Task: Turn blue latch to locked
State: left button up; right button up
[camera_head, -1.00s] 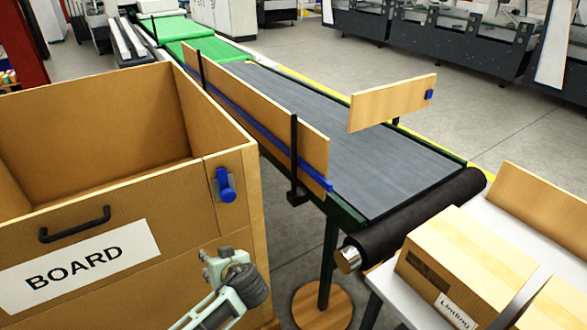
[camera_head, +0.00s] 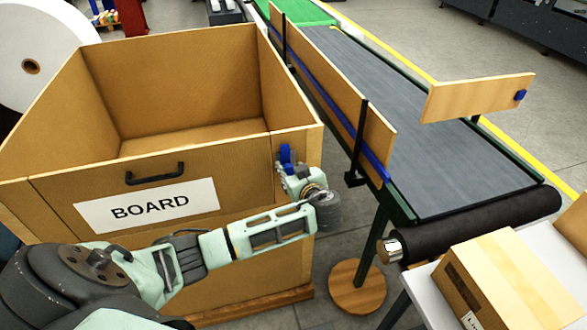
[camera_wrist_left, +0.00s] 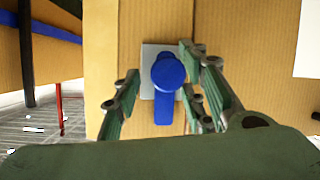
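The blue latch (camera_head: 286,154) is on the right side of the front face of the wooden bin (camera_head: 60,190) labelled BOARD. In the left wrist view the latch (camera_wrist_left: 168,75) has a round blue knob on a pale plate, with its blue bar pointing straight down in the picture. My left gripper (camera_head: 292,172) is right in front of the latch and partly covers it. In the left wrist view its two fingers (camera_wrist_left: 157,88) are spread, one on each side of the latch. The right finger is close to the knob; I cannot tell whether it touches. My right gripper is not in view.
A black handle (camera_head: 155,174) and a BOARD label (camera_head: 146,206) are on the bin front. A conveyor (camera_head: 430,150) with a wooden side guide (camera_head: 330,90) runs to the right of the bin. A cardboard box (camera_head: 500,285) sits on a table at lower right.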

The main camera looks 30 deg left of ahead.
pick_arm(q)
jog(key=shift+a, duration=0.15)
grip_shut()
dwell(0.4)
